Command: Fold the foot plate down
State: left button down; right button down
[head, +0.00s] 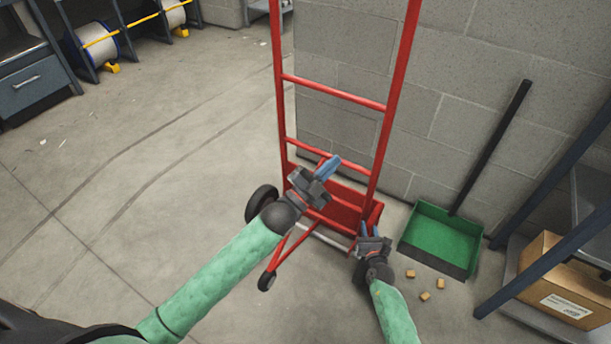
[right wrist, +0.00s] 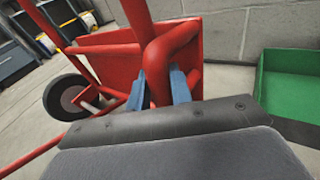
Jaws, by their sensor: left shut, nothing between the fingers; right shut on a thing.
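A red hand truck (head: 339,97) stands upright against the block wall. Its red foot plate (head: 345,203) is folded up against the bottom of the frame; it also shows in the right wrist view (right wrist: 104,64). My right gripper (head: 374,230) is low at the plate's right side. In the right wrist view its blue fingers (right wrist: 159,88) are shut around a bent red tube (right wrist: 164,52); I cannot tell whether the tube belongs to the plate or the frame. My left gripper (head: 328,166) is shut and empty, higher up in front of the frame, partly hiding it.
A green dustpan (head: 440,237) with a black handle leans on the wall at right, with several small tan blocks (head: 425,296) on the floor before it. A cardboard box (head: 556,279) sits on a low shelf at far right. The floor at left is clear.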

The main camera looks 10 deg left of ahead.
pick_arm(q)
jog(key=w+a+f+m+g+y, duration=0.2)
jog(key=w+a+f+g+y, duration=0.15)
jog(key=w+a+f, duration=0.6)
jog(key=a+f+m+g+y, duration=0.1)
jog(key=a+f+y, duration=0.2)
jog(key=f, duration=0.5)
jog(key=a+f+m+g+y, duration=0.1)
jog(key=a+f+g+y, duration=0.15)
jog(key=f, duration=0.55)
jog(key=w+r+x, duration=0.1)
jog(key=x, duration=1.3)
jog(key=shift+w+a+r+t, duration=0.2)
jog(key=shift+a+r+t, duration=0.2)
